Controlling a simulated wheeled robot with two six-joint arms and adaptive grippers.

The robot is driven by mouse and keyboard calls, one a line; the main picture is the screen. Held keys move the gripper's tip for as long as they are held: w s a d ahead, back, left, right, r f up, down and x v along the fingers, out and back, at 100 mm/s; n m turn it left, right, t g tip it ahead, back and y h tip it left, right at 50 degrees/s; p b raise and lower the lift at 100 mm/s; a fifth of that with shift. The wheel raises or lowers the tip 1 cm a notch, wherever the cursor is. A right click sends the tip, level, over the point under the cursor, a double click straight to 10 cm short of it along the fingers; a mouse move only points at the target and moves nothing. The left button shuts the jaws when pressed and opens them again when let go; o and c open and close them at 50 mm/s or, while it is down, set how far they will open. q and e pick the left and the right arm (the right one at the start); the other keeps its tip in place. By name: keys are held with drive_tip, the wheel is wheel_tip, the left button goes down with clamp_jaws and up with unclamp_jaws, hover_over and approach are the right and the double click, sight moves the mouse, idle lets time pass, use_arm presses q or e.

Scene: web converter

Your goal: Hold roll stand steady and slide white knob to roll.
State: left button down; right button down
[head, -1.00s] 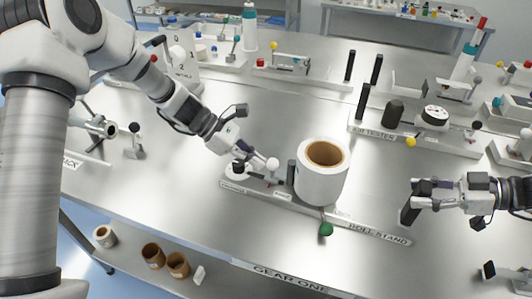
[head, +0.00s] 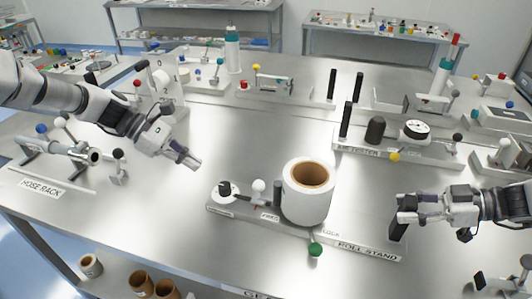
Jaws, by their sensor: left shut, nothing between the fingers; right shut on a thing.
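The roll stand (head: 368,248) is a long low base in the middle of the table. A white roll (head: 306,203) with a brown core stands upright on it. The white knob (head: 258,186) stands upright left of the roll, with a dark upright piece (head: 278,190) between them. A green knob (head: 315,250) sticks out at the front. My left gripper (head: 190,161) is shut and empty, above the table to the left of the stand and apart from the knob. My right gripper (head: 402,209) is shut on a black handle (head: 398,231) at the stand's right end.
The hose rack (head: 45,186) is at the left. The air tester (head: 415,150) stands behind and right of the roll. The table between hose rack and roll stand is mostly clear.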

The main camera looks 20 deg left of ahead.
drive_tip(key=shift+s+f+b, duration=0.1)
drive_tip(key=shift+f+b, duration=0.15)
drive_tip(key=shift+b, duration=0.25)
idle(0.3)
drive_tip(key=shift+r, duration=0.2)
drive_tip(key=c, duration=0.6)
unclamp_jaws()
drive_tip(key=shift+d, duration=0.1)
drive_tip(key=shift+r, duration=0.15)
drive_tip(key=shift+w+d+r, duration=0.2)
drive_tip(key=shift+d, duration=0.15)
drive_tip(key=v, duration=1.1)
